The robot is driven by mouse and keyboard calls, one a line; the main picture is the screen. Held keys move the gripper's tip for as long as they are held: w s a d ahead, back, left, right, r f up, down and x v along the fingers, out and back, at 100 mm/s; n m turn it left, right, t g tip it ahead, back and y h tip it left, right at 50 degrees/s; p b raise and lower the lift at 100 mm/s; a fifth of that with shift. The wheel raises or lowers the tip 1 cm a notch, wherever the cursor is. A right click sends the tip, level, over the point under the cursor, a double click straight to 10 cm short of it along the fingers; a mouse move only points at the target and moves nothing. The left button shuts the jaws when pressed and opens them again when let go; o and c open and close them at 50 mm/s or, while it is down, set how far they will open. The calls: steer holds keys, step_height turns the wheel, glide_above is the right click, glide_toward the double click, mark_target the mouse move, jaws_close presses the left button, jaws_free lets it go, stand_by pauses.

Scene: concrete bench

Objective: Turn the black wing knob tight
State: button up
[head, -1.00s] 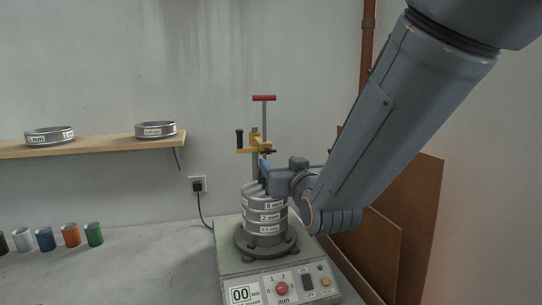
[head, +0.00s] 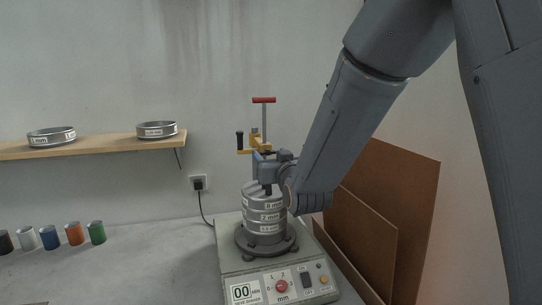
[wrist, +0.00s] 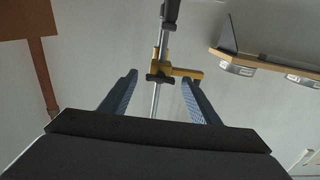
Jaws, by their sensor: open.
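The black wing knob (wrist: 158,77) sits on the upright metal rod, beside the yellow clamp bar (wrist: 184,72) in the wrist view. My gripper (wrist: 159,80) is open, with one blue-grey finger to each side of the knob in that picture. I cannot tell how far the fingertips are from it in depth. In the head view my gripper (head: 262,160) is just under the yellow clamp bar (head: 262,146), above the sieve stack (head: 264,207). The knob is hard to make out there. Nothing shows between the fingers that they touch.
A red T-handle (head: 264,100) tops the rod. A black crank handle (head: 240,140) stands left of it. Colored cups (head: 74,234) and a shelf (head: 90,146) are at left; brown boards (head: 385,210) at right.

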steer(key=c, duration=1.1)
steer(key=shift+o, duration=0.2)
steer(key=m+b, duration=0.3)
steer(key=m, duration=0.1)
steer(key=shift+f+b, duration=0.1)
steer(key=shift+b, duration=0.25)
steer(key=m+b, duration=0.4)
steer(key=m, duration=0.1)
steer(key=shift+b, duration=0.35)
steer(key=m+b, duration=0.4)
steer(key=shift+m, duration=0.4)
steer(key=m+b, duration=0.4)
